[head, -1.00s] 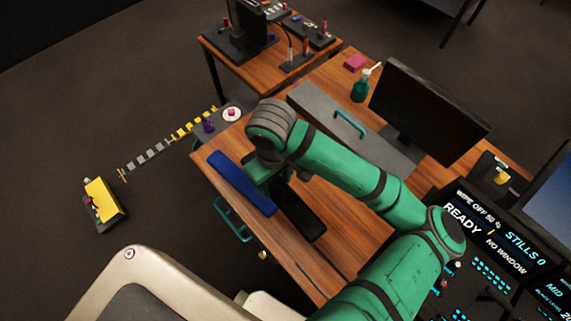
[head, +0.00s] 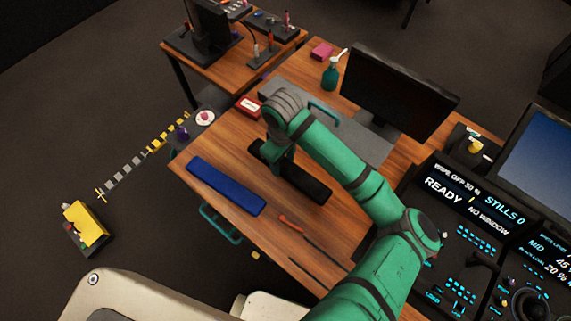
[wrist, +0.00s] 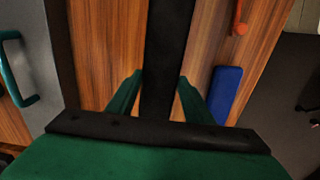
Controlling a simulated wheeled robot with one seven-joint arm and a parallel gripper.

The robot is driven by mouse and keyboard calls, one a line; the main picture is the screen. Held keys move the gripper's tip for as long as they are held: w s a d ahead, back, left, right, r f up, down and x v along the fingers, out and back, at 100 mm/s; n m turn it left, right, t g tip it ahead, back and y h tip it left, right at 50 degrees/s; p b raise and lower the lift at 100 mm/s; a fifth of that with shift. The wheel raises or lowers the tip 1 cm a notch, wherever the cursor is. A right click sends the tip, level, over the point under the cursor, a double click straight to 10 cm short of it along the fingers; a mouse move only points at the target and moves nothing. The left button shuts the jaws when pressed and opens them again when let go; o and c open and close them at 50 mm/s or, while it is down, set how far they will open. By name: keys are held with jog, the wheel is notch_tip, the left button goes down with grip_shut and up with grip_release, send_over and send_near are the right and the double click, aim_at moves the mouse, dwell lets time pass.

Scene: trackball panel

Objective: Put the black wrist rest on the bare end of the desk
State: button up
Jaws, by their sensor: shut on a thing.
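The black wrist rest (head: 308,185) is a long dark bar at the middle of the wooden desk (head: 225,150), its far part hidden by my arm. My gripper (head: 277,163) is shut on it. In the wrist view the black wrist rest (wrist: 168,50) runs between the two green fingers of my gripper (wrist: 162,98). I cannot tell whether it touches the desk or is just above it. A blue wrist rest (head: 226,186) lies apart from it, nearer the desk's left edge, and also shows in the wrist view (wrist: 226,92).
An orange-handled tool (head: 291,224) lies on the near desk. A red-and-white box (head: 249,106) and a grey panel with a teal handle (head: 322,110) are beyond my gripper. A monitor (head: 398,90) stands at the back. A lit console (head: 465,215) is at right.

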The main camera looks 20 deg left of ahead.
aim_at(286, 162)
jog(key=shift+w+d+f, duration=0.1)
jog(key=shift+w+f, duration=0.25)
jog(key=shift+f, duration=0.15)
jog(key=shift+w+d+f, duration=0.1)
jog(key=shift+w+f, duration=0.05)
jog(key=shift+f, duration=0.75)
jog(key=shift+w+f, duration=0.1)
jog(key=shift+f, duration=0.8)
jog(key=shift+f, duration=0.1)
jog(key=o, duration=1.1)
jog(key=shift+o, duration=0.2)
